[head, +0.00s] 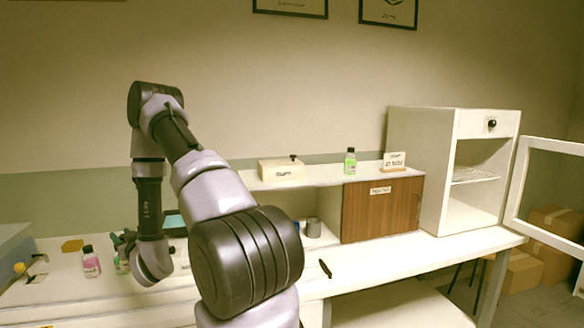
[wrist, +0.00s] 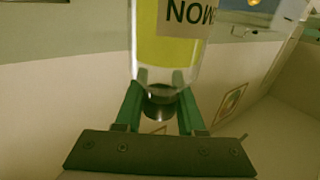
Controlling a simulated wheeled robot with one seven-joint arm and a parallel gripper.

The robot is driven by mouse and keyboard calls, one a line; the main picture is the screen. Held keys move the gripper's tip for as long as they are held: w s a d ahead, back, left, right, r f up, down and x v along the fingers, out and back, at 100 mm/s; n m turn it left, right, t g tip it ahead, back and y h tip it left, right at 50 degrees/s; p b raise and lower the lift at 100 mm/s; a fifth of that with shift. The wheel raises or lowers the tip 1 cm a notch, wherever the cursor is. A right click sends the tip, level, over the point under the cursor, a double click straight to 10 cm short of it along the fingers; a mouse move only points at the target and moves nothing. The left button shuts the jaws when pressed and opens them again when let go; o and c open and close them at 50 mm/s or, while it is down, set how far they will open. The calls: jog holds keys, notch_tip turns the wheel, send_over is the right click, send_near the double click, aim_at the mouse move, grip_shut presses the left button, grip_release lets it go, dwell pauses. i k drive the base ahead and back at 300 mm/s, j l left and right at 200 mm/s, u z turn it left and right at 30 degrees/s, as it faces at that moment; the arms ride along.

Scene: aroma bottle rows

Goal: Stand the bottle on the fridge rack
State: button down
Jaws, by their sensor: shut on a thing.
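In the wrist view the cap points down the picture and the lettering looks upside down. In the head view my gripper (head: 124,243) is low over the left part of the bench, partly hidden by my wrist. The fridge is a white cabinet (head: 434,190) at the right, its glazed door (head: 519,190) swung open. Inside it a wire fridge rack (head: 472,175) shows above the cabinet floor.
The bench front before the brown cupboard (head: 382,208) is mostly clear.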

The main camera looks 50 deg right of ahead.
aim_at(457, 177)
jog(key=k+l+z, duration=0.1)
jog(key=k+l, duration=0.35)
jog(key=l, duration=0.2)
jog(key=k+l+z, duration=0.15)
jog(key=l, duration=0.2)
jog(key=k+l+z, duration=0.1)
jog(key=k+l, duration=0.15)
jog(key=l, duration=0.15)
